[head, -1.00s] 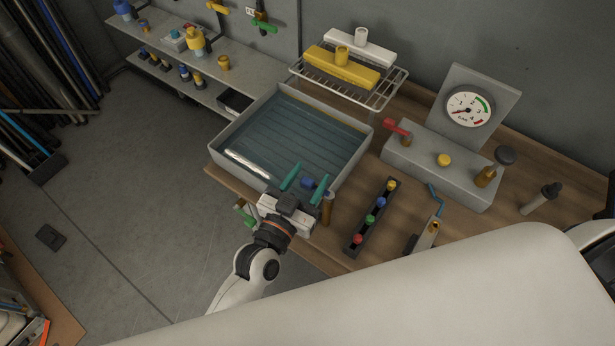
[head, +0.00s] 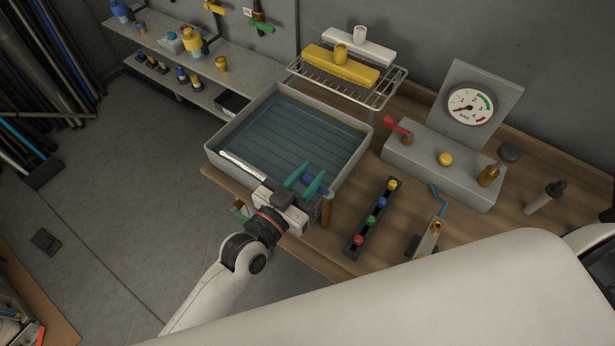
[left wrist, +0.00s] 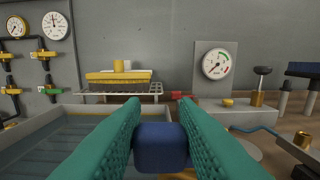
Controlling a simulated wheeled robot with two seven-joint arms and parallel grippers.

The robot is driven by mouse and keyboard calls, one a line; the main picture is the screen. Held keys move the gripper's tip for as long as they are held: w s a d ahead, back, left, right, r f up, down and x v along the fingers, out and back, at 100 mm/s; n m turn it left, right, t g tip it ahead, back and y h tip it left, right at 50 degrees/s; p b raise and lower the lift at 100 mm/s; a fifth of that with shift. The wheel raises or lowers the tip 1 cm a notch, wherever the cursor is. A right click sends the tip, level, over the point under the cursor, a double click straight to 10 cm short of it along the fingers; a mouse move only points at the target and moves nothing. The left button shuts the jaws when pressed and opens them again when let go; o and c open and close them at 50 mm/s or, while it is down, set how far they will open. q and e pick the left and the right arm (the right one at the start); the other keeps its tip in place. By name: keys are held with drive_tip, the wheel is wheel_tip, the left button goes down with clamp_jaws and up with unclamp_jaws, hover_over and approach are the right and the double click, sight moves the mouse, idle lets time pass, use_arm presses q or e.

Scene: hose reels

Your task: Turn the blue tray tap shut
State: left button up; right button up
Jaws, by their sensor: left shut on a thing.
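The blue tap handle (head: 318,187) is at the near right corner of the grey tray (head: 232,128). My left gripper (head: 308,180) has its green fingers shut on it. In the left wrist view the blue handle (left wrist: 161,147) fills the gap between the two fingers, and a bit of brass shows below it. A brass post (head: 327,210) stands just right of the gripper. The wrist hides much of the tap, so I cannot tell the handle's exact angle. My right gripper is not in view.
A rack with yellow and white brush heads (head: 340,66) stands behind the tray. To the right are a strip of coloured knobs (head: 370,219), a grey block with a red lever (head: 397,125) and a dial gauge (head: 471,106). Open floor lies left.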

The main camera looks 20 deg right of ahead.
use_arm(q)
drive_tip(key=o, duration=1)
drive_tip(key=b+v, duration=0.2)
drive_tip(key=v, duration=1)
drive_tip(key=shift+b, duration=0.35)
